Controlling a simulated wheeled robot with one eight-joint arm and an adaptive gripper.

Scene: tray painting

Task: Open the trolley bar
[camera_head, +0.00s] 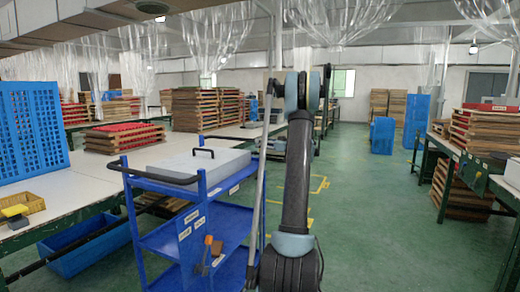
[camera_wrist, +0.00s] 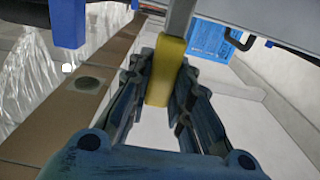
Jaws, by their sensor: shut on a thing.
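In the wrist view, my gripper (camera_wrist: 165,85) is closed around a yellow grip piece (camera_wrist: 164,72), with a dark finger on each side. A grey metal bar (camera_wrist: 180,17) runs up from this piece to the top edge of the picture. In the head view, the blue trolley (camera_head: 190,225) stands left of my arm, with a black handle (camera_head: 155,174) at its upper left. A thin grey pole (camera_head: 259,180) rises beside my arm; I cannot tell whether it is the same bar. My gripper is hidden in the head view.
A grey case (camera_head: 205,163) lies on the trolley's top. Benches with stacked wooden trays (camera_head: 195,110) stand behind, and more trays (camera_head: 475,130) stand at the right. A blue rack (camera_head: 30,125) is at the far left. Green floor (camera_head: 375,215) is clear right of my arm.

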